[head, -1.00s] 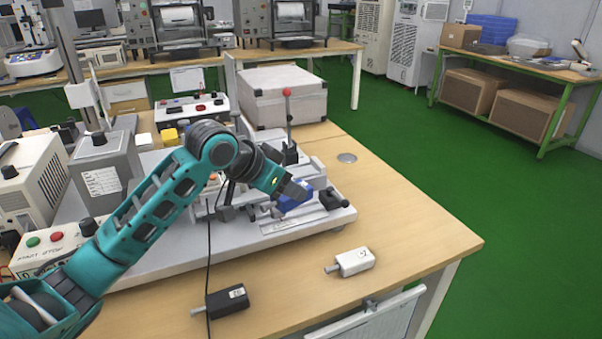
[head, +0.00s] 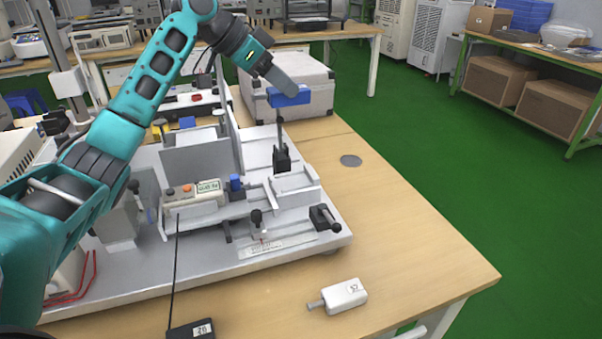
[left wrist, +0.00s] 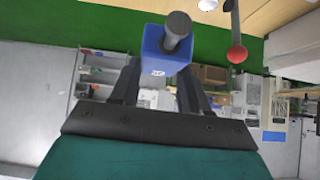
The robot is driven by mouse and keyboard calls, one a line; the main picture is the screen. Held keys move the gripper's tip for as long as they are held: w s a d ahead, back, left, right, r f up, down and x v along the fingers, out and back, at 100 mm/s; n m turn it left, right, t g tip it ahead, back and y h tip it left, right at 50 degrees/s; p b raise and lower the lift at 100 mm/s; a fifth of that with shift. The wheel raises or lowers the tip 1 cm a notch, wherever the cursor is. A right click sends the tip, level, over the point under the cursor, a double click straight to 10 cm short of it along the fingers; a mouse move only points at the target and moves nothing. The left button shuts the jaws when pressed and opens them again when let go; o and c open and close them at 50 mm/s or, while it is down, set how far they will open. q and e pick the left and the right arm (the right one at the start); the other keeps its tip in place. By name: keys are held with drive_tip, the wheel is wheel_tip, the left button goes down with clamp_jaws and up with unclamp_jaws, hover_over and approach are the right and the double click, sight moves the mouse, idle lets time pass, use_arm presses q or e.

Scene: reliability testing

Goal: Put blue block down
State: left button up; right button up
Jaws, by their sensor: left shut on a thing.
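The blue block (head: 290,96) is held up in the air by my left gripper (head: 284,86), above the back right part of the grey test fixture (head: 290,252). In the left wrist view the blue block (left wrist: 165,52) sits between the two dark fingers of my left gripper (left wrist: 160,75), with a grey cylindrical stub and a small white label facing the camera. The fingers are shut on it. My right gripper is not in view.
A lever with a black base (head: 281,158) stands on the fixture below the block; its red knob (left wrist: 237,54) shows in the left wrist view. A white block (head: 344,296) and a black block (head: 190,331) lie on the wooden table (head: 400,240).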

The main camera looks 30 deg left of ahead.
use_arm(q)
drive_tip(key=shift+w+f, duration=0.15)
wheel_tip(320, 180, down, 15)
drive_tip(key=b, duration=0.2)
drive_tip(key=shift+b, duration=0.4)
drive_tip(key=shift+f, duration=0.3)
wheel_tip(320, 180, down, 4)
drive_tip(key=shift+f+b, duration=0.1)
drive_tip(key=shift+b, duration=0.25)
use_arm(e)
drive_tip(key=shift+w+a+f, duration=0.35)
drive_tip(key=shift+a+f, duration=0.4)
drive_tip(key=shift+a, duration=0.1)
use_arm(q)
drive_tip(key=o, duration=1.3)
